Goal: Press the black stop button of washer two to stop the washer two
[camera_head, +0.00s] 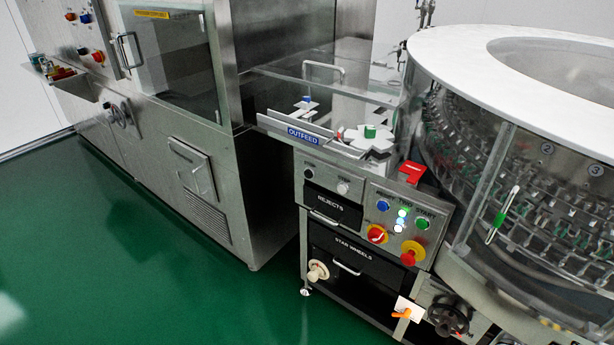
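The washer-two control panel (398,240) is on the front of the steel cabinet, in the lower middle of the head view. It carries a blue button (383,206), lit white-green buttons or lamps (401,219), a green button (422,224), a red rotary switch (376,234) and a red-and-yellow knob (412,253). A small panel to its left has a dark button (309,173) and a white one (343,188). The lettering is too small to read surely, so I cannot tell which is the black stop button. Neither gripper is in view.
The round washer (545,150) with a white rim fills the right. The outfeed table (330,140) is above the panel, with drawers (350,250) below it. A steel machine (170,110) stands at the left. Green floor (120,260) is clear at the lower left.

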